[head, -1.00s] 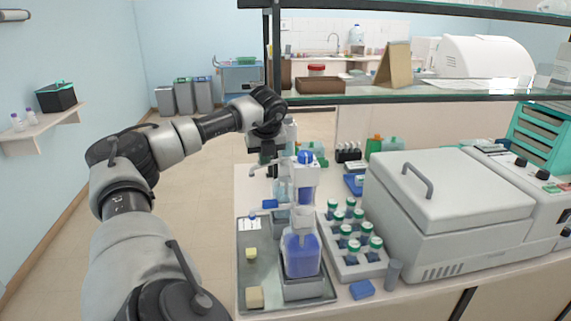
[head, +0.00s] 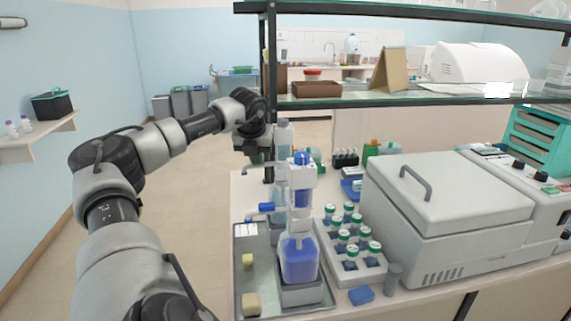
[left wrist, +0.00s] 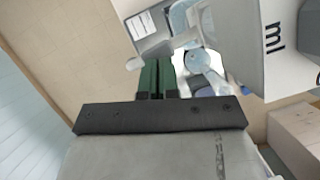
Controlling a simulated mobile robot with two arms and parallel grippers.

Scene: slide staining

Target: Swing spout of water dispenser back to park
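Tall dispenser bottles stand in a row on a metal tray (head: 243,285) at the bench's left end. The front one (head: 299,262) holds blue-violet liquid. Behind it, a pale bottle with a grey top (head: 284,138) is partly hidden; I cannot tell for sure which is the water dispenser. A blue-tipped spout (head: 266,208) points left. My left gripper (head: 256,155) is at the left of the pale bottle, its fingertips hard to make out there. In the left wrist view its green fingers (left wrist: 157,78) lie together, nothing visible between them, close to pale blue and white dispenser parts (left wrist: 197,61). My right gripper is out of view.
A rack of green-capped bottles (head: 350,240) stands right of the dispensers, with a large grey lidded machine (head: 435,195) beyond. A glass shelf (head: 350,101) crosses above the bench. Yellow and blue blocks lie near the front edge. The floor left of the bench is clear.

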